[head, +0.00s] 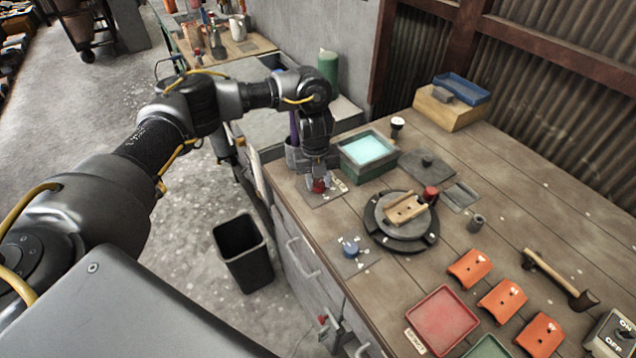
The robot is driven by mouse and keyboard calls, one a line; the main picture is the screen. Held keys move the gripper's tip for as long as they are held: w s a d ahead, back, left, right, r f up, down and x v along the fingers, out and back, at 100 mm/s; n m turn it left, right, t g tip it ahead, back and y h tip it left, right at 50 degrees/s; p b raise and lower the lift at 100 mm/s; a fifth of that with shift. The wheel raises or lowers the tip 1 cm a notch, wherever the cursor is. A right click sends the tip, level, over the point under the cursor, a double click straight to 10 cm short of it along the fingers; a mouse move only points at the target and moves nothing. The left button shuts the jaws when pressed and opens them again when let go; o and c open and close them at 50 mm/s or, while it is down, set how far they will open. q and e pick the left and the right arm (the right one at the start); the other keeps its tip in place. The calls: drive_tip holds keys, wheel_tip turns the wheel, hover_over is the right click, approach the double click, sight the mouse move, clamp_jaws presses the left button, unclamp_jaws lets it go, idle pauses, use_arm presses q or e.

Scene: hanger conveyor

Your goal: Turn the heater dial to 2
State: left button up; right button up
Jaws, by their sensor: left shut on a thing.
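A red dial (319,187) sits on a flat dark plate near the left edge of the workbench, with a pale label on its right side. My left gripper (319,181) points straight down over it and is shut on it. The fingers cover much of the dial, so its pointer and setting cannot be read. My right gripper is out of view.
A green tank with light blue liquid (367,147) stands just right of my left gripper. A round turntable (429,235) holds a wooden piece. A red tray (442,319), orange pieces (470,268), a hammer (560,280) and an ON/OFF switch box (613,338) lie farther right. A black bin (243,252) stands on the floor.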

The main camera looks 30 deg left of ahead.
sight(317, 182)
use_arm(q)
drive_tip(key=m+b, duration=0.1)
drive_tip(key=m, duration=0.5)
drive_tip(key=m+b, duration=0.1)
drive_tip(key=m, duration=0.5)
drive_tip(key=shift+w+m+g, duration=0.1)
drive_tip(key=shift+m+g, duration=0.2)
idle(0.4)
drive_tip(key=o, duration=1)
drive_tip(key=shift+c, duration=0.2)
wheel_tip(317, 182, up, 11)
drive_tip(key=shift+w+a+b, duration=0.15)
drive_tip(key=shift+a+b, duration=0.15)
drive_tip(key=shift+b, duration=0.15)
drive_tip(key=shift+f, duration=0.1)
